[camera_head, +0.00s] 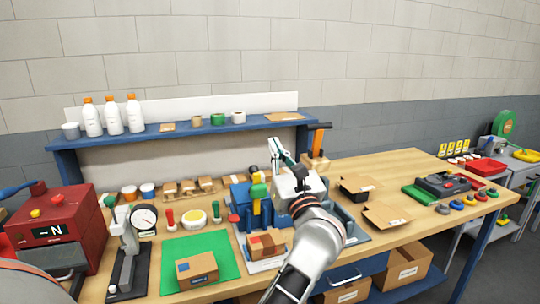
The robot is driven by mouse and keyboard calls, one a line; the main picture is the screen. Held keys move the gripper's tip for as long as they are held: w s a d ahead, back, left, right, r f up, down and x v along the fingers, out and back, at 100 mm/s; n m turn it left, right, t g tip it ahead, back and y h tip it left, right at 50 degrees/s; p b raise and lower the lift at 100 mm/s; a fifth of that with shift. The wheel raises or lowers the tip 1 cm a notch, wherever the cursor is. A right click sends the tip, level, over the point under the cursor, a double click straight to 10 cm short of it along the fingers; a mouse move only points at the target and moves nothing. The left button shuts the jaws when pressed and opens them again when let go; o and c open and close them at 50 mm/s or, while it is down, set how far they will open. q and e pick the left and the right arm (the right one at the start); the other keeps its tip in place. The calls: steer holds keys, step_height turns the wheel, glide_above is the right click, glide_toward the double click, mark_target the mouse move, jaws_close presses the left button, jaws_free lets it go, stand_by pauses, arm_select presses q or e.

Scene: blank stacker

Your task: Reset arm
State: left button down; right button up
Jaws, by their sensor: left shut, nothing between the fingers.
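My left gripper (276,147) is raised above the workbench, in front of the back panel and just below the blue shelf. It is shut and empty, its fingers pointing up. My grey and white arm runs from it down to the bottom edge and hides part of the bench. Behind and below the gripper is a blue machine (240,193) with a green top; the arm covers part of it. My right gripper is out of view.
The wooden workbench (400,170) holds a red machine (60,228), a green mat (222,254) with a small carton (197,269), flat cardboard pieces (387,216) and a button box (443,185). Bottles (113,118) stand on the blue shelf (180,132). Clear wood shows at the back right.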

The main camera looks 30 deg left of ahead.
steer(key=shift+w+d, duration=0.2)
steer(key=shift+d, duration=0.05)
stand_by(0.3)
